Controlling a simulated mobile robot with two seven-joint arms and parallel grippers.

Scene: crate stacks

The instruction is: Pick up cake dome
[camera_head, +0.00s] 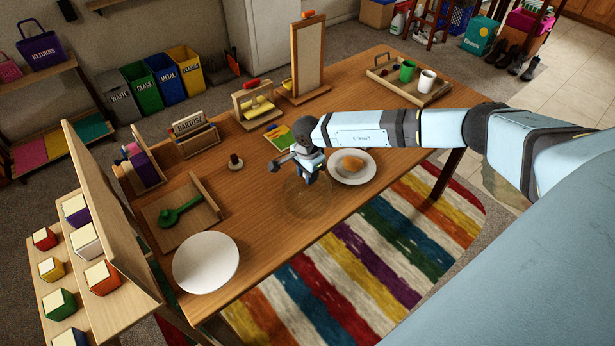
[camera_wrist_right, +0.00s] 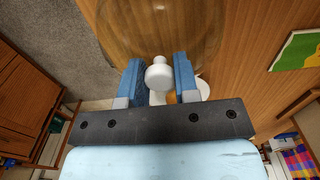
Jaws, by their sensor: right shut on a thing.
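The cake dome (camera_head: 308,200) is clear and see-through, near the front edge of the wooden table. My right gripper (camera_head: 308,177) is above it, shut on its knob. In the right wrist view, the white knob (camera_wrist_right: 159,74) sits between the two blue fingers and the clear dome wall (camera_wrist_right: 150,30) spreads beyond them. A white plate (camera_head: 368,173) with a brown cake (camera_head: 353,165) on it stands just right of the dome, uncovered. I cannot tell whether the dome touches the table. My left gripper is not in view.
An empty white plate (camera_head: 206,262) lies at the table's front left, near a tray with a green scoop (camera_head: 181,211). A wooden tray (camera_head: 436,96) with two mugs stands at the back right. A small round stand (camera_head: 236,163) is left of the dome.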

